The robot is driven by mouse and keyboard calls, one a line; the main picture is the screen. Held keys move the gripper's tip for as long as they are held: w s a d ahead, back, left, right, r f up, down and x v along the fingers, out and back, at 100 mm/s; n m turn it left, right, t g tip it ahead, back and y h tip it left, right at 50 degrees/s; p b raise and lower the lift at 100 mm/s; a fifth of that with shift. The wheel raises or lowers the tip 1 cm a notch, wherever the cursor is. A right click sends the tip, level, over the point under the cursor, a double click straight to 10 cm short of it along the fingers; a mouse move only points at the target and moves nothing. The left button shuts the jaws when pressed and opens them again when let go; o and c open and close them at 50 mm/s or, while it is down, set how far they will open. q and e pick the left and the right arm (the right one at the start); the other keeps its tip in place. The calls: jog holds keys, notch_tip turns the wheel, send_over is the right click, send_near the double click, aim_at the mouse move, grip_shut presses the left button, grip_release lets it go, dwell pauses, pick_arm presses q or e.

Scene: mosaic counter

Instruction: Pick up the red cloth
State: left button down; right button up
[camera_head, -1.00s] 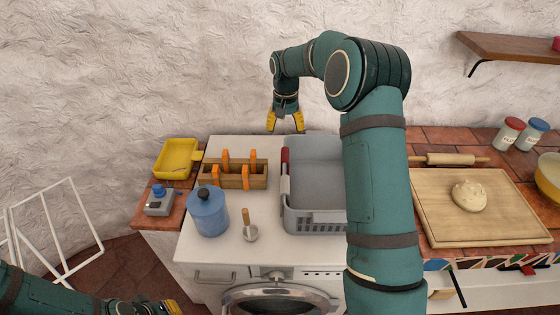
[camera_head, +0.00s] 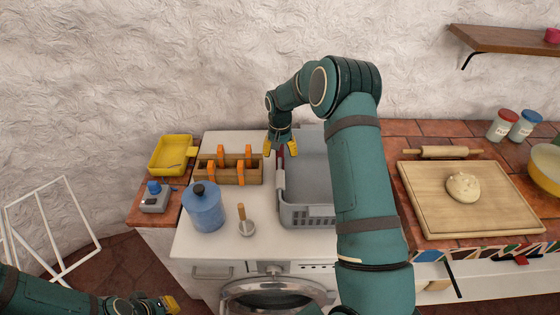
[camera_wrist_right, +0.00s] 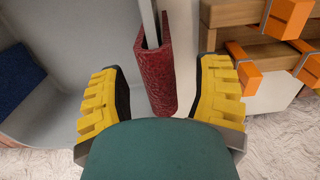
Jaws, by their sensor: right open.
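The red cloth (camera_head: 280,158) hangs folded over the left rim of the grey basket (camera_head: 308,215). In the right wrist view the cloth (camera_wrist_right: 158,78) drapes down both sides of the thin rim. My right gripper (camera_head: 280,149) is open and empty just above the cloth. In the right wrist view its two yellow fingers (camera_wrist_right: 160,98) stand apart on either side of the cloth, with gaps visible to each. My left gripper (camera_head: 168,304) is low at the left, away from the counter top; its jaw opening is unclear.
A wooden rack with orange-handled tools (camera_head: 230,172) stands close left of the basket. A blue jug (camera_head: 204,210) and a wooden-handled tool (camera_head: 245,224) stand in front. A blue item (camera_wrist_right: 20,80) lies inside the basket. A cutting board with dough (camera_head: 425,205) is at right.

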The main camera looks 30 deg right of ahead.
jog(key=shift+f, duration=0.1)
grip_shut()
dwell(0.3)
